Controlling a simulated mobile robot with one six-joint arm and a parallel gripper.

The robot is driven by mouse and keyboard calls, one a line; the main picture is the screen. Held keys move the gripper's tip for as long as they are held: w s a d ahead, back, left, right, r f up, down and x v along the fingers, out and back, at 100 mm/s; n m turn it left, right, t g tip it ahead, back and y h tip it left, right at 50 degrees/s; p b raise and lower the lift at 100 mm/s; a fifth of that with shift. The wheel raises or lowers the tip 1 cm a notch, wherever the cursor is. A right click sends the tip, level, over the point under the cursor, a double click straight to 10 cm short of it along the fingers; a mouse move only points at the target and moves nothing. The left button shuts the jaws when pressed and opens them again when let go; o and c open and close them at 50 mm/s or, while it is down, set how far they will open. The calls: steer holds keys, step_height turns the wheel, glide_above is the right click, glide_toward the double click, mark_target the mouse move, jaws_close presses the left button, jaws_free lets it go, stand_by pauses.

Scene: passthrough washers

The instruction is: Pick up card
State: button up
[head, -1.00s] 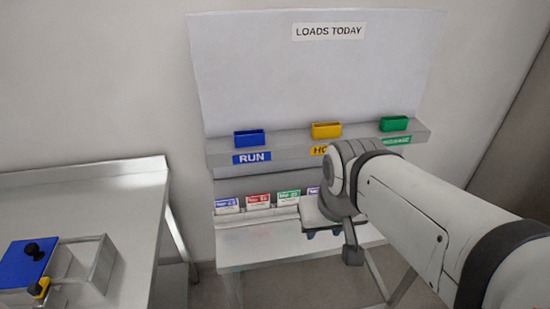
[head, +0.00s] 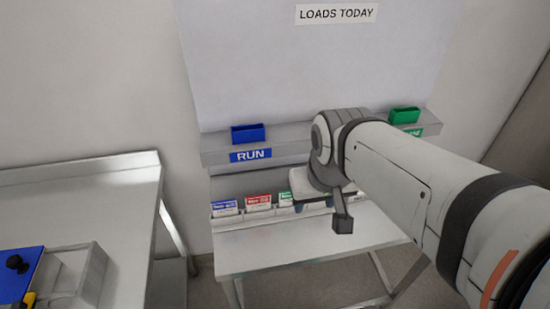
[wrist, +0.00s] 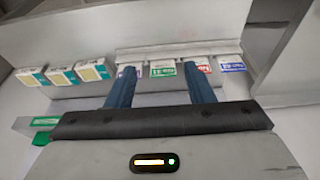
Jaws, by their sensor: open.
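Small cards stand in a row on a low rack under the shelf: a blue card (head: 224,207), a red card (head: 259,202) and a green card (head: 286,199). In the wrist view the green card (wrist: 163,69) shows between my fingertips, the purple card (wrist: 128,72) lies partly behind one finger, and the red card (wrist: 204,65) and blue card (wrist: 232,66) are to the right. My gripper (wrist: 160,74) is open and empty, its two fingers pointing at the row. In the head view my arm hides the purple card and most of my gripper (head: 312,204).
A blue bin (head: 248,133) above a RUN label and a green bin (head: 404,115) stand on the shelf (head: 290,150). A white board reads LOADS TODAY (head: 336,14). Several boxes (wrist: 60,75) show left in the wrist view. A table (head: 120,200) stands at left.

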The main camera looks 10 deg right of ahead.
steer(key=o, duration=0.6)
steer(key=w+f+g+b, duration=0.1)
steer(key=w+f+b, duration=0.2)
steer(key=w, duration=0.6)
steer(key=shift+d+f+g, duration=0.2)
steer(key=shift+f+g, duration=0.2)
steer(key=shift+f, duration=0.5)
steer(key=shift+g, duration=0.7)
steer(key=w+f+b, duration=0.1)
steer(key=w+f, duration=0.2)
steer(key=w, duration=0.1)
steer(key=w+f+b, duration=0.1)
steer(key=w+f, duration=0.3)
steer(key=shift+w+a+f+b, duration=0.2)
steer(key=shift+b, duration=0.1)
steer(key=shift+w+d+f+p, duration=0.1)
steer(key=shift+f+p, duration=0.05)
steer(key=shift+f, duration=1.7)
steer(key=shift+w+d+f+p, duration=0.1)
steer(key=shift+f+p, duration=0.05)
steer(key=shift+f, duration=1.65)
